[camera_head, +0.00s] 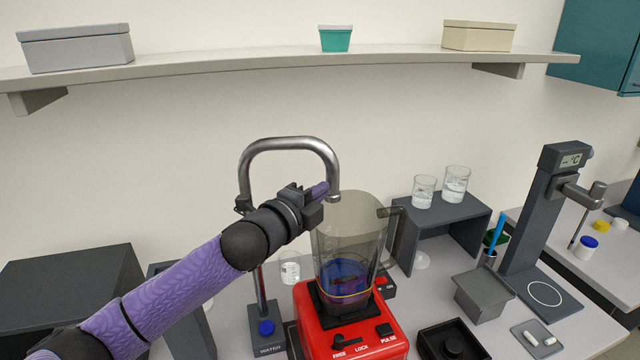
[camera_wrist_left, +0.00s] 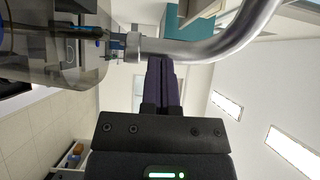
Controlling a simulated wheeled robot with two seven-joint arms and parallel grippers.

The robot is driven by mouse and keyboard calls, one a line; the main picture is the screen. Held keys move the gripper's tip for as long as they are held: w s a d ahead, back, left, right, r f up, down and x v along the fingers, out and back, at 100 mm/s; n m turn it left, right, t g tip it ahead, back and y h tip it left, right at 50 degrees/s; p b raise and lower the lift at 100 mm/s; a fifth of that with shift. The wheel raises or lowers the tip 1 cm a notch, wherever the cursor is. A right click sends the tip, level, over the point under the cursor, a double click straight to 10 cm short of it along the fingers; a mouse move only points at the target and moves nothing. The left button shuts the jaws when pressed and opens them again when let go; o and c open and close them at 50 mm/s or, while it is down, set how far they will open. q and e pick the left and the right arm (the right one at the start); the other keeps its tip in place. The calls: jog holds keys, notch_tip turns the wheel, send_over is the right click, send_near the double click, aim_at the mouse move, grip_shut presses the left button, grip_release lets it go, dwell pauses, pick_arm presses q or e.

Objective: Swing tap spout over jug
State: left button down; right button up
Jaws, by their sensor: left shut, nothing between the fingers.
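The tap spout (camera_head: 290,143) is a chrome gooseneck pipe rising from a grey base marked WATER, with a blue knob (camera_head: 267,327). Its outlet end appears above the left part of the rim of the smoky clear jug (camera_head: 349,245). The jug stands upright on a red blender base (camera_head: 352,325). In the left wrist view the spout (camera_wrist_left: 215,45) curves to an outlet facing the jug (camera_wrist_left: 55,45). My left gripper (camera_head: 322,190) is shut and empty, its purple fingers beside the spout's outlet end; I cannot tell if they touch. My right gripper is out of view.
A grey stand (camera_head: 445,222) with two beakers is right of the jug. A tall dark instrument (camera_head: 530,225) stands farther right. A small beaker (camera_head: 290,268) is behind the tap's post. A shelf (camera_head: 290,64) with boxes runs along the wall above.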

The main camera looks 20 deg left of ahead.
aim_at(334, 176)
pick_arm(q)
jog(key=shift+w, duration=0.2)
jog(key=shift+w, duration=0.1)
jog(key=w+n+y+b, duration=0.2)
jog(key=w+y, duration=0.1)
jog(key=w+d+n+t+y+b, duration=0.1)
jog(key=w, duration=0.1)
jog(key=shift+w+d+f+y+b, duration=0.1)
jog(key=shift+w+f+y+b, duration=0.15)
jog(key=shift+y+b, duration=0.15)
jog(key=shift+w+r+n+y, duration=0.1)
jog(key=shift+r+n+y, duration=0.05)
jog(key=shift+n+y, duration=0.15)
jog(key=shift+r, duration=0.25)
